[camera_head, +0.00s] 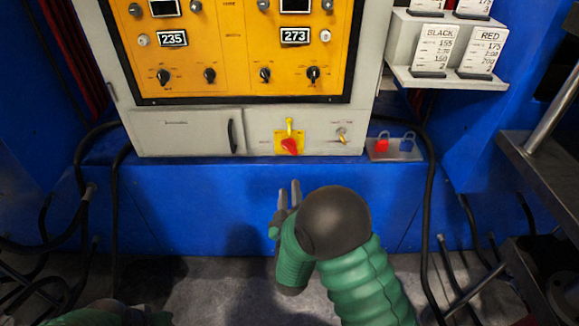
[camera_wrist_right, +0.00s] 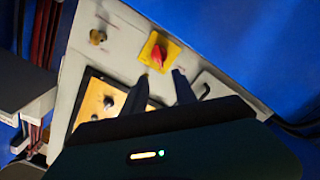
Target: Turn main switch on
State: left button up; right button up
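The main switch is a red rotary knob (camera_head: 290,146) on a yellow plate (camera_head: 280,137), low on the grey control cabinet. A yellow piece stands up from the plate's top. In the right wrist view the red knob (camera_wrist_right: 159,55) on its yellow plate shows just beyond my fingertips. My right gripper (camera_head: 289,184) is below the switch in the head view, apart from it. Its two fingers are spread with a gap between them, and the gap is empty in the wrist view (camera_wrist_right: 158,76). At the bottom left only a bit of green arm shows; my left gripper is not visible.
A smaller key-like switch (camera_head: 341,134) is right of the main switch. A drawer or door with a black handle (camera_head: 232,136) is at left. A card rack (camera_head: 402,72) juts out at upper right. Black cables hang both sides.

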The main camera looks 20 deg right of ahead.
aim_at(289, 151)
jog(key=b+x, duration=0.4)
jog(key=x, duration=1.2)
jog(key=shift+w+d+b, duration=0.1)
jog(key=shift+b, duration=0.25)
grip_shut()
